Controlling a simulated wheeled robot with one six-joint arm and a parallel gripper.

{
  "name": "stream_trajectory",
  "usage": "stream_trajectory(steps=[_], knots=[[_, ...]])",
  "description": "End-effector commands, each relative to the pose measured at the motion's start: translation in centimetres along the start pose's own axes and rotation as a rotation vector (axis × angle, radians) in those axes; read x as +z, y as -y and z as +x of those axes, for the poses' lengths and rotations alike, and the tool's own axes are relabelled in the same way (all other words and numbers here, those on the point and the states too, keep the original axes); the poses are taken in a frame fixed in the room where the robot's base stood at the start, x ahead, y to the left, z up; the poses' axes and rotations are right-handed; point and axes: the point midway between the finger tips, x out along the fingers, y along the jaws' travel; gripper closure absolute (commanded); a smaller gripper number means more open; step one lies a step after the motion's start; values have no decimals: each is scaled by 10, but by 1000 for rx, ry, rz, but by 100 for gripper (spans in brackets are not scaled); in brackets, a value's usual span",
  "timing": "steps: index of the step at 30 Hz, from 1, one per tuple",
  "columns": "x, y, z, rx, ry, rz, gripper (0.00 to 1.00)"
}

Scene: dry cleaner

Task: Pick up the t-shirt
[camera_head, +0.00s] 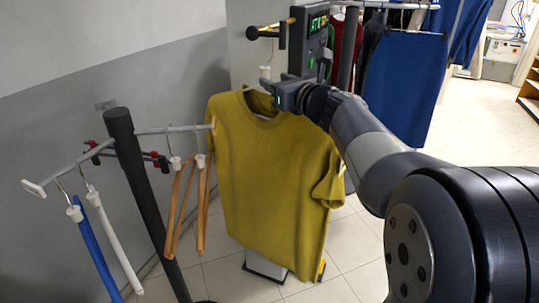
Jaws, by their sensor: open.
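The t-shirt (270,185) is mustard yellow and hangs upright in the middle of the view, collar at the top. A small white hanger neck (265,73) shows just above the collar; the rest of the hanger is mostly hidden by the shirt. My gripper (276,98) is at the right side of the collar, close to the hanger neck. It is open. Its fingertips are small and partly hidden, so I cannot tell whether they touch the shirt or hanger.
A dark rack post (145,195) with side arms stands at left, holding wooden hangers (188,207), a blue hanger (97,245) and a white one (115,235). A dark display panel (318,45) is behind my gripper. Blue garments (405,85) hang at back right.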

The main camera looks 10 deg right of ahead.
Motion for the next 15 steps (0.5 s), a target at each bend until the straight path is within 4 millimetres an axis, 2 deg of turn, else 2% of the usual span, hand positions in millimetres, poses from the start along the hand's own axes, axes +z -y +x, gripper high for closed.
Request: stream_trajectory(steps=[8,15], knots=[[3,0,21,0,-1,3,57],[4,1,52,0,-2,3,57]])
